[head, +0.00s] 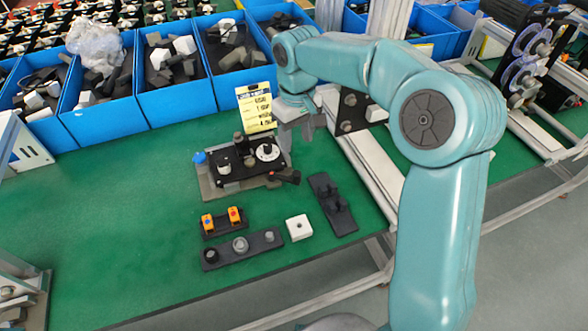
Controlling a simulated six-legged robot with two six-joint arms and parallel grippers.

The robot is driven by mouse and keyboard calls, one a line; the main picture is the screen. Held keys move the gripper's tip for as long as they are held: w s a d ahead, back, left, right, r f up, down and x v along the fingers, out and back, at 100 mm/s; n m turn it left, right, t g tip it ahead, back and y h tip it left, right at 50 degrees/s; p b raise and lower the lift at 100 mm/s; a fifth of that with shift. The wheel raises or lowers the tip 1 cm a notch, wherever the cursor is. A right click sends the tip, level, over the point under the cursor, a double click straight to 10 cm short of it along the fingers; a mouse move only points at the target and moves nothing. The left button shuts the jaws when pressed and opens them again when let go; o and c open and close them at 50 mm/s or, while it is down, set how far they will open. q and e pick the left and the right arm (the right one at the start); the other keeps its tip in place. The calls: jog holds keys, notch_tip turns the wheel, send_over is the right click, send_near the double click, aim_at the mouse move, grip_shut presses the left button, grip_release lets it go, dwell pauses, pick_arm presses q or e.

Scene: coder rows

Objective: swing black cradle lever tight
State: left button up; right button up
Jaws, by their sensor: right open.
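A black cradle fixture (237,172) stands on a grey plate on the green bench. A black lever (286,176) sticks out at its right front side. A round white dial or disc (268,152) and a dark upright knob sit on top of the fixture. My right arm reaches in from the lower right. Its gripper (306,128) is open and empty, above and behind the right side of the cradle, apart from the lever. The arm's wrist partly hides the fingers. My left gripper is out of view.
A yellow label card (256,107) stands behind the cradle. Blue bins (105,121) line the back. In front lie a holder with orange parts (222,219), a black strip with round pieces (242,248), a white block (298,228) and a black bracket (333,203).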

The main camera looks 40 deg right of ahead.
aim_at(297, 173)
notch_tip(297, 173, down, 13)
jog(key=shift+r, duration=0.1)
grip_shut()
